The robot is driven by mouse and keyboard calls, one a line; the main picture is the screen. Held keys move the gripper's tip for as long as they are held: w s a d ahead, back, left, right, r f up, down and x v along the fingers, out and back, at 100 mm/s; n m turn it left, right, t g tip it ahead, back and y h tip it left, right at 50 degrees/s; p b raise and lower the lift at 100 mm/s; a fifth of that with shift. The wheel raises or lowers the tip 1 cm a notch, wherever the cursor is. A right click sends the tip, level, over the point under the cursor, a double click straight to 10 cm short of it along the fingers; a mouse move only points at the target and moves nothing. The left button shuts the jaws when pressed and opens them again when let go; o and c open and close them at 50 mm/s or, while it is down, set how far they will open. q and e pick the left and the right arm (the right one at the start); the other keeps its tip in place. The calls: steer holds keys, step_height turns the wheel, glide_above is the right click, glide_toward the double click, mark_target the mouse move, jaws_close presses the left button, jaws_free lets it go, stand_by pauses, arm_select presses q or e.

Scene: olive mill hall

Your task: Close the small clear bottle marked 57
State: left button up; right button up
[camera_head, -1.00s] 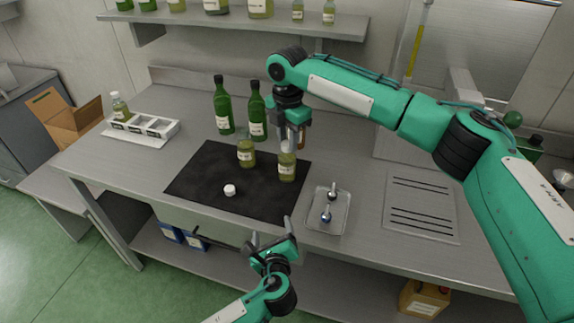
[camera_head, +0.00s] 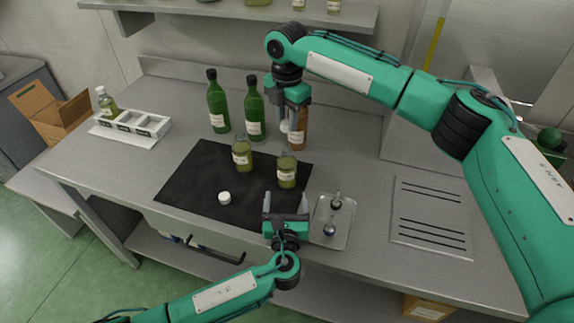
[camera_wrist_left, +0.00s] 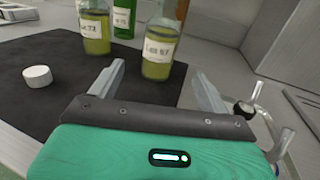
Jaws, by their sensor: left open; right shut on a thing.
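The small clear bottle marked 57 (camera_head: 287,171) stands upright at the right of the black mat; in the left wrist view it (camera_wrist_left: 158,50) shows a label reading 57 and yellow-green liquid. A similar bottle (camera_head: 242,155), its label apparently 73, stands to its left. A white cap (camera_head: 224,198) lies on the mat. My right gripper (camera_head: 290,122) is shut on a small pale thing (camera_head: 284,126), above and behind bottle 57, apart from it; its shape is unclear. My left gripper (camera_head: 286,203) is open and empty at the mat's front edge, facing bottle 57.
The black mat (camera_head: 190,186) has free room at its left. Two green bottles (camera_head: 217,105) and a brown bottle (camera_head: 299,138) stand behind. A metal tray (camera_head: 346,230) with shiny small items is right of my left gripper. A white rack (camera_head: 150,137) stands at the left.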

arm_select(q)
steer(key=shift+s+r, duration=0.15)
steer(key=shift+s, duration=0.1)
arm_select(e)
steer(key=shift+s+r, duration=0.2)
steer(key=shift+s, duration=0.1)
arm_select(q)
steer(key=w, duration=1.2)
steer(key=shift+w+d, duration=0.1)
arm_select(e)
steer(key=shift+w+f, duration=0.1)
arm_select(q)
steer(key=c, duration=1.5)
arm_select(e)
glide_above(287, 148)
steer(key=shift+f, duration=2.45)
steer(key=shift+f, duration=0.15)
steer(key=shift+f, duration=0.75)
steer(key=shift+f, duration=0.6)
